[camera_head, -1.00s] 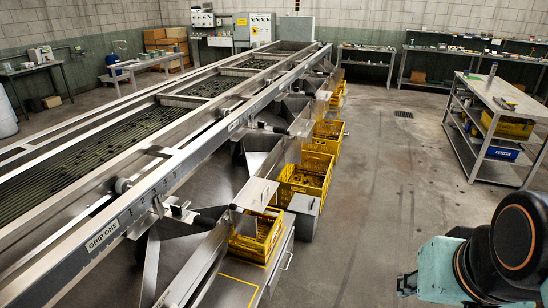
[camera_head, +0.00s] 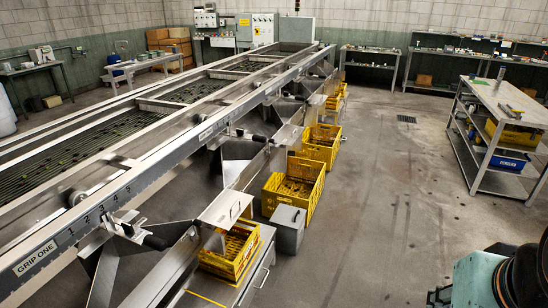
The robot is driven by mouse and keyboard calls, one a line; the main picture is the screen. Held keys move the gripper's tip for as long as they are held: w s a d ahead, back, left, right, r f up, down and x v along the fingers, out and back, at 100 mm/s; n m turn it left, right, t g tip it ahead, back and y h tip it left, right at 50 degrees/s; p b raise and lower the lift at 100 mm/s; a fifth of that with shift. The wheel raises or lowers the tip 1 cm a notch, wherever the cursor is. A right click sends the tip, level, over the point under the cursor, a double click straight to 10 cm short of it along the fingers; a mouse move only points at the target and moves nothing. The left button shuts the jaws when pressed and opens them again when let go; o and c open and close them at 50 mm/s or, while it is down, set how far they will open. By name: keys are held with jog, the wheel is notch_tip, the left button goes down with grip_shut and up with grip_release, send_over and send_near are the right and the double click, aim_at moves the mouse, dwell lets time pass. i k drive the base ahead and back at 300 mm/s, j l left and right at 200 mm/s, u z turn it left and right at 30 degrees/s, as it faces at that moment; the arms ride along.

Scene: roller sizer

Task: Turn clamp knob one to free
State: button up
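The roller sizer (camera_head: 176,130) runs from the lower left to the back of the room. A "GRIP ONE" label (camera_head: 35,257) is on its near side rail, beside a scale marked 1 to 5. A small dark clamp fitting (camera_head: 126,229) sits at the rail just below the scale; it may be clamp knob one, but it is too small to tell its turn position. Part of my arm, teal and black, shows at the lower right corner, well apart from the rail. My gripper is not recognisable in the view.
Yellow crates (camera_head: 318,190) stand in a row along the sizer's right side. A grey box (camera_head: 289,228) stands beside the nearest ones. A metal bench (camera_head: 515,104) with shelves is at the right. The concrete floor between is clear.

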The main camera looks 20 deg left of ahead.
aim_at(128, 228)
jog(key=i+l+u, duration=0.1)
jog(key=i, duration=0.45)
jog(key=i+l+u, duration=0.15)
jog(key=i, duration=0.35)
jog(key=i+u, duration=0.2)
jog(key=u, duration=0.15)
jog(key=i+l+u, duration=0.15)
jog(key=u, duration=0.2)
jog(key=i+l+u, duration=0.15)
jog(key=u, duration=0.2)
jog(key=i+u, duration=0.15)
jog(key=u, duration=0.3)
jog(key=i+l+u, duration=0.1)
jog(key=u, duration=0.4)
jog(key=i+l+u, duration=0.1)
jog(key=u, duration=0.35)
jog(key=i+l+u, duration=0.1)
jog(key=u, duration=0.4)
jog(key=l+u, duration=0.25)
jog(key=u, duration=0.2)
jog(key=i, duration=0.05)
